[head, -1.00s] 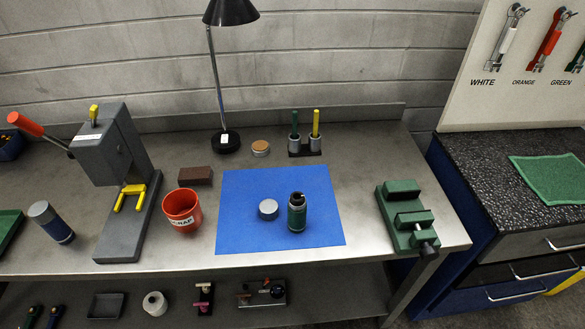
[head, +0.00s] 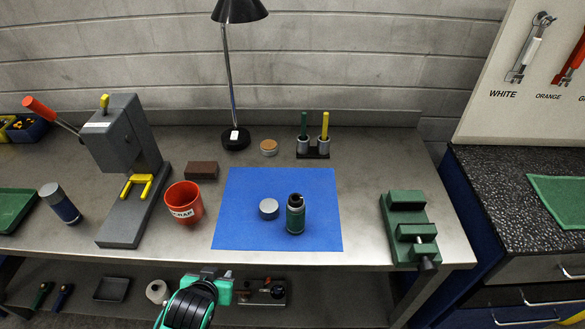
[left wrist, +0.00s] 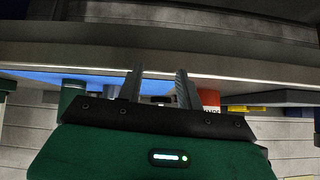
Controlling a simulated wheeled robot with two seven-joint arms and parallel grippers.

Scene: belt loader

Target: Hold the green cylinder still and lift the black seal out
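The green cylinder (head: 295,220) stands upright on the blue mat (head: 235,235) in the head view. The black seal (head: 295,199) shows as a dark ring at its open top; how deep it sits I cannot tell. A round grey cap (head: 268,207) lies on the mat just left of the cylinder. My left gripper (head: 218,283) is in front of the bench's front edge, to the left of and nearer than the cylinder, touching nothing that I can see. In the left wrist view its two fingers (left wrist: 159,85) are apart with nothing between them. My right gripper is not in view.
A red scrap cup (head: 184,203) and a grey press (head: 130,190) stand left of the mat. A green vise (head: 408,228) is at the right. A holder (head: 313,148) with two upright tools and a lamp (head: 236,138) stand behind. The bench edge (head: 350,257) lies between gripper and mat.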

